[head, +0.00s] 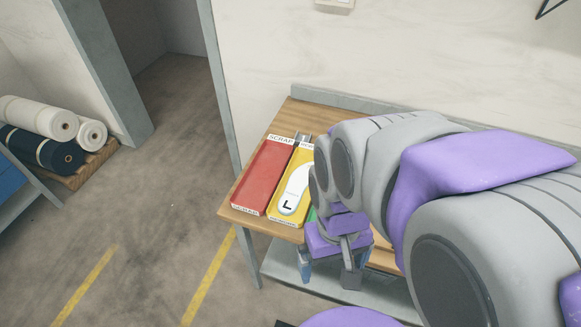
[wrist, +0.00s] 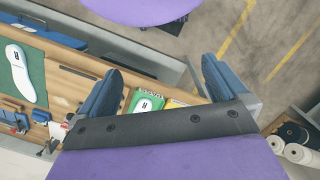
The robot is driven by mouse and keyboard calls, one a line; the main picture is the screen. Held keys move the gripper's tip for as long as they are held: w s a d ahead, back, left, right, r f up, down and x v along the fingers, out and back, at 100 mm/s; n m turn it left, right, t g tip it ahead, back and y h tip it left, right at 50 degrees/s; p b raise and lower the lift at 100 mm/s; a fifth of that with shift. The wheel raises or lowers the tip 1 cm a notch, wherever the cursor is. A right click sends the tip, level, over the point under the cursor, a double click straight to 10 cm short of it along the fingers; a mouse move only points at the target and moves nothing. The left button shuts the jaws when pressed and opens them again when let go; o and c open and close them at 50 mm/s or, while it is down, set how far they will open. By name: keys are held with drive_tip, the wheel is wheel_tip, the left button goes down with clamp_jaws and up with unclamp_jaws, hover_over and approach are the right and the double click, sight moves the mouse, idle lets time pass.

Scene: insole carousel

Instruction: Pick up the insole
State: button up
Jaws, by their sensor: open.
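In the head view a white insole (head: 293,188) marked L lies in the yellow tray (head: 276,213) on the wooden table. In the wrist view another white insole (wrist: 19,74) lies on a dark green mat (wrist: 37,57) at the far left. A white piece with a dark mark (wrist: 146,104) shows in the green tray (wrist: 134,98), partly hidden by my gripper. My gripper (head: 328,275) hangs by the table's front edge, right of the yellow tray. In the wrist view my gripper (wrist: 162,70) has its fingers wide apart with nothing between them.
A red tray (head: 262,178) lies left of the yellow one, with a SCRAP label (head: 280,139) behind. Blue tools (wrist: 14,118) lie beside the mat. My arm hides the table's right part.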

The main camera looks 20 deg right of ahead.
drive_tip(key=w+d+f+p, duration=0.1)
drive_tip(key=w, duration=0.8)
drive_tip(key=w+d+f, duration=0.1)
drive_tip(key=w+f, duration=0.1)
drive_tip(key=w, duration=0.7)
drive_tip(key=n+t+p, duration=0.1)
drive_tip(key=t, duration=0.1)
hover_over(290, 206)
wheel_tip(290, 206, down, 9)
drive_tip(key=f, duration=0.4)
drive_tip(key=f+b, duration=0.1)
drive_tip(key=f, duration=0.6)
drive_tip(key=shift+s+d+f, duration=0.1)
drive_tip(key=shift+s+f, duration=0.2)
drive_tip(key=shift+s, duration=0.1)
drive_tip(key=shift+w+f+b, duration=0.25)
drive_tip(key=shift+f+b, duration=0.15)
drive_tip(key=shift+f, duration=1.05)
drive_tip(key=shift+w+f+b, duration=0.2)
drive_tip(key=shift+f+b, duration=0.15)
drive_tip(key=shift+f, duration=1.1)
drive_tip(key=shift+r, duration=0.1)
drive_tip(key=c, duration=0.8)
drive_tip(key=shift+c, duration=0.2)
